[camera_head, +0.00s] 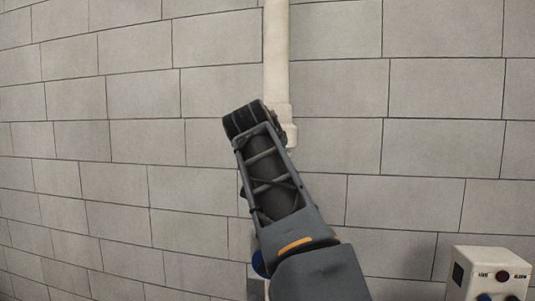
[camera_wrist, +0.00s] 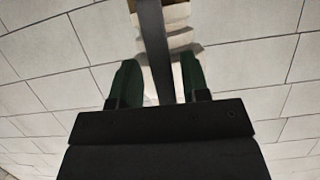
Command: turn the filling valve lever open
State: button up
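In the wrist view my gripper (camera_wrist: 159,64) has two green fingers set well apart. A long dark flat bar (camera_wrist: 150,25) runs between them from the top edge towards the palm, with a gap on each side. It may be the filling valve lever, but I cannot tell for sure. Behind it is a cream pipe fitting (camera_wrist: 178,22). In the head view the cream vertical pipe (camera_head: 277,50) ends in a wider fitting (camera_head: 291,131) beside the end of my arm. My arm hides the fingers and any lever there.
A grey block wall (camera_head: 420,120) fills the background. A pale control box (camera_head: 488,272) with dark knobs stands at the lower right. A blue round part (camera_head: 258,263) shows partly behind my arm. The space left of my arm looks clear.

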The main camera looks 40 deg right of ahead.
jog(key=shift+o, duration=0.2)
jog(key=shift+w+d+f, duration=0.15)
jog(key=shift+w+d, duration=0.05)
jog(key=v, duration=1.4)
jog(key=shift+a, duration=0.1)
jog(key=w+a+f+n+y, duration=0.2)
jog(key=w+a+f+n, duration=0.1)
jog(key=f, duration=0.5)
jog(key=w+a+f+n+g+y, duration=0.1)
jog(key=w+a+f+n+y, duration=0.15)
jog(key=f, duration=0.45)
jog(key=w+a+f+n+y, duration=0.2)
jog(key=w+f+n, duration=0.15)
jog(key=f, duration=0.45)
jog(key=s+a+f+g+y, duration=0.1)
jog(key=s+f, duration=0.3)
jog(key=f, duration=0.3)
jog(key=s+a+f+g+y+p, duration=0.1)
jog(key=s+f, duration=0.3)
jog(key=f, duration=0.4)
jog(key=s+a+f+n+g+y, duration=0.1)
jog(key=s+f, duration=0.3)
jog(key=f, duration=0.4)
jog(key=shift+a+g+y, duration=0.2)
jog(key=shift+g+y, duration=0.15)
jog(key=shift+g, duration=0.35)
